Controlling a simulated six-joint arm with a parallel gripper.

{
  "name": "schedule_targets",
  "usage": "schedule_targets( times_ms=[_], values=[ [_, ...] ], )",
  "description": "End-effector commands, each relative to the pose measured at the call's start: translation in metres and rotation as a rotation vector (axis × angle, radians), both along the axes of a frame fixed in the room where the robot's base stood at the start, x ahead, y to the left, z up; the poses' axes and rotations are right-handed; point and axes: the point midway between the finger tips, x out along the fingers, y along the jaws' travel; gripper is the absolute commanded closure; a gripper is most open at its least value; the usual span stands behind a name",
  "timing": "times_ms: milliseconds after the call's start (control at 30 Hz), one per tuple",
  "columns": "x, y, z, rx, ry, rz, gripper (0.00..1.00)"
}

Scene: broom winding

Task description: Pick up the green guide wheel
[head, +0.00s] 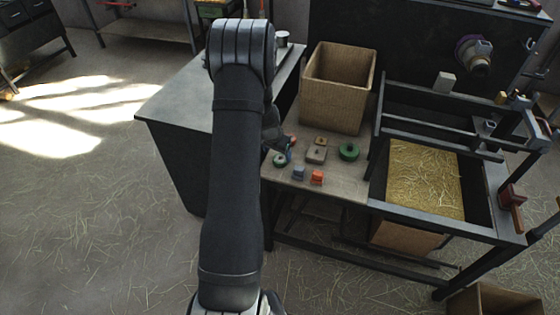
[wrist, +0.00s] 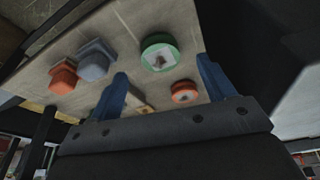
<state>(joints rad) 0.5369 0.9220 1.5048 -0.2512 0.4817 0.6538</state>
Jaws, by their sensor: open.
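A green guide wheel (head: 280,160) with a pale centre lies on the workbench in the head view. It also shows in the wrist view (wrist: 158,54), upper middle, beyond the span between my fingertips. My gripper (wrist: 163,82) is open and empty, its two blue fingers apart. In the head view it is mostly hidden behind my arm, close beside the wheel; I cannot tell exactly how high above the bench it is. A larger green ring (head: 349,151) lies farther right on the bench.
A red wheel (wrist: 185,92) lies near my right finger. A blue block (head: 298,173) and an orange block (head: 317,177) sit near the bench's front edge (head: 330,194). Tan blocks (head: 316,155) lie mid-bench. A cardboard box (head: 335,105) stands behind; a straw-filled bin (head: 425,180) is right.

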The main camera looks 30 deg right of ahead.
Motion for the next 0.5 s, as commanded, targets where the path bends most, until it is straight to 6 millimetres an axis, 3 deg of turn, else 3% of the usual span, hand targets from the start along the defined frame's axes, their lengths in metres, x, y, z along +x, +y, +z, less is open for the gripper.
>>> schedule_targets(
  times_ms=[300,500],
  values=[
    [0.009,-0.014,-0.037,0.002,0.001,0.0,0.25],
    [0.01,-0.016,-0.044,0.001,0.0,0.0,0.25]
  ],
)
